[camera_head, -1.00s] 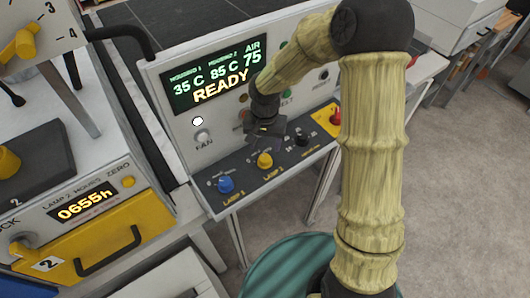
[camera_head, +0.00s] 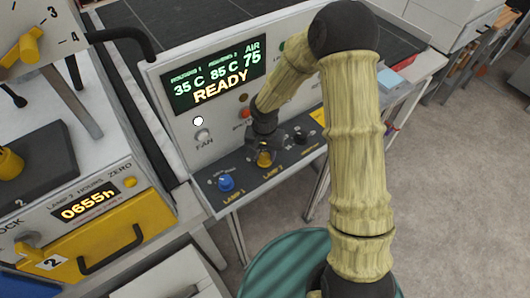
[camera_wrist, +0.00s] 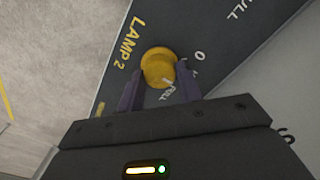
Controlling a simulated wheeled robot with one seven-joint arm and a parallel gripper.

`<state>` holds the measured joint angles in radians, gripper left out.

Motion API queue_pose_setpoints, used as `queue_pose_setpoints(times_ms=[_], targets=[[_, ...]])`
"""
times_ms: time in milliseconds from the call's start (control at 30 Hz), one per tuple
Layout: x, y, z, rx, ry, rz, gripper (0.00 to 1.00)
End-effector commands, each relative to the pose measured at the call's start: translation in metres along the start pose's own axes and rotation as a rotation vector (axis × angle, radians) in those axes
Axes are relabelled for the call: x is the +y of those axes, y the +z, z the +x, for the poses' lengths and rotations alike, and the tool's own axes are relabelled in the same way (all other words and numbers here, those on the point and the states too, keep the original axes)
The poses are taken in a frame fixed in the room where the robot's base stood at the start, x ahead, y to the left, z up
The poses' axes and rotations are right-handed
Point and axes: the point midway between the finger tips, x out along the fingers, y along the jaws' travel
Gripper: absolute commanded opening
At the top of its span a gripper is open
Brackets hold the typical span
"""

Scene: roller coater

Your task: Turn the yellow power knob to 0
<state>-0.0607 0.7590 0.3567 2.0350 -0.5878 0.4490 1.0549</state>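The yellow knob (camera_head: 264,159) sits on the dark sloped front panel, between a blue knob and a black knob. In the wrist view the yellow knob (camera_wrist: 158,66) stands beside the label LAMP 2, with a 0 mark to its right and a partly hidden word below it. I cannot tell which mark it points to. My gripper (camera_head: 264,144) is over it, pointing down at the panel. In the wrist view my gripper (camera_wrist: 159,80) is open, with one dark finger on each side of the knob and gaps showing; the fingers do not visibly clamp it.
The blue LAMP 1 knob (camera_head: 225,183) is close on the left and the black knob (camera_head: 300,136) close on the right. The upright panel with the READY display (camera_head: 217,76) rises behind. A yellow drawer (camera_head: 105,247) is at left. Floor on the right is clear.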

Motion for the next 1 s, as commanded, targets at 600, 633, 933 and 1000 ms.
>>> queue_pose_setpoints(times_ms=[600,633,933,1000], targets=[[0.0010,-0.0007,0.0004,0.000,-0.001,-0.141,0.13],[0.0010,-0.0006,0.0005,0.000,-0.001,-0.160,0.13],[0.0007,-0.0005,0.0002,0.000,-0.001,-0.404,0.13],[0.0006,-0.0004,0.0001,0.000,-0.001,-0.465,0.13]])
